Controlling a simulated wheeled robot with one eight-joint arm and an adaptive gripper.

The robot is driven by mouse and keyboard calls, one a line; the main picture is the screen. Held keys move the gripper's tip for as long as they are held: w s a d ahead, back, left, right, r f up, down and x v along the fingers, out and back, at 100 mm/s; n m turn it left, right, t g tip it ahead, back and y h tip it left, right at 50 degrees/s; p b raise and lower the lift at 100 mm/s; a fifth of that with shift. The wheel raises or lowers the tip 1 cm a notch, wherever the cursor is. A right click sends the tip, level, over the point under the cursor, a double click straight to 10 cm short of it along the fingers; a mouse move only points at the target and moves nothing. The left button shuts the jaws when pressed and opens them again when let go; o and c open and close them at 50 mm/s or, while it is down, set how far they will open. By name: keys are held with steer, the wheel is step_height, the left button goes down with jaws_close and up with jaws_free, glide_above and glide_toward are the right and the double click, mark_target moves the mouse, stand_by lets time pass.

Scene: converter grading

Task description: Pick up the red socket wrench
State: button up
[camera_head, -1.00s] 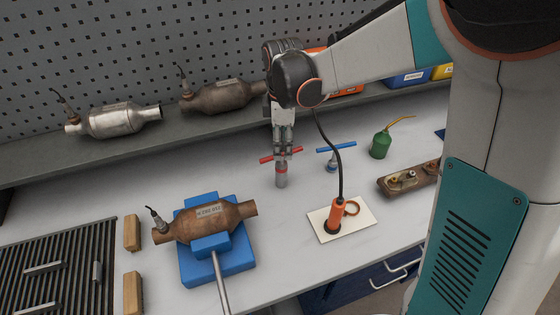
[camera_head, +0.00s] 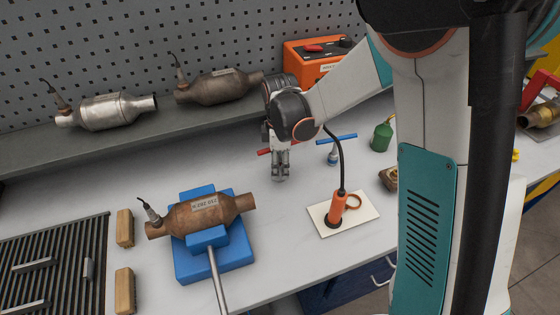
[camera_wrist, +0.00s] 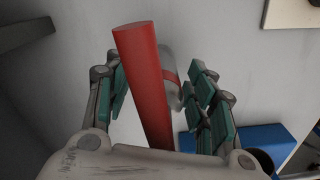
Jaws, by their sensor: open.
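The red socket wrench (camera_head: 264,152) stands on the grey bench, mostly hidden behind my gripper in the head view. Its red bar shows to the left of the fingers. In the wrist view the red bar (camera_wrist: 143,75) runs lengthwise between the open fingers of my gripper (camera_wrist: 160,95), with its grey socket body (camera_wrist: 170,65) and a red band beside it. My gripper (camera_head: 280,172) points down over the wrench, fingers on either side of it. I cannot tell whether a finger touches it.
A blue-handled wrench (camera_head: 335,139) stands just right of my gripper. An orange tool (camera_head: 338,208) with a black cable sits on a white plate (camera_head: 366,221). A brown converter (camera_head: 205,213) rests in a blue clamp (camera_head: 233,262). A green oil can (camera_head: 381,138) stands further right.

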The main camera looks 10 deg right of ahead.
steer(key=shift+r, duration=0.1)
steer(key=shift+c, duration=0.2)
jaws_close()
steer(key=shift+r, duration=0.1)
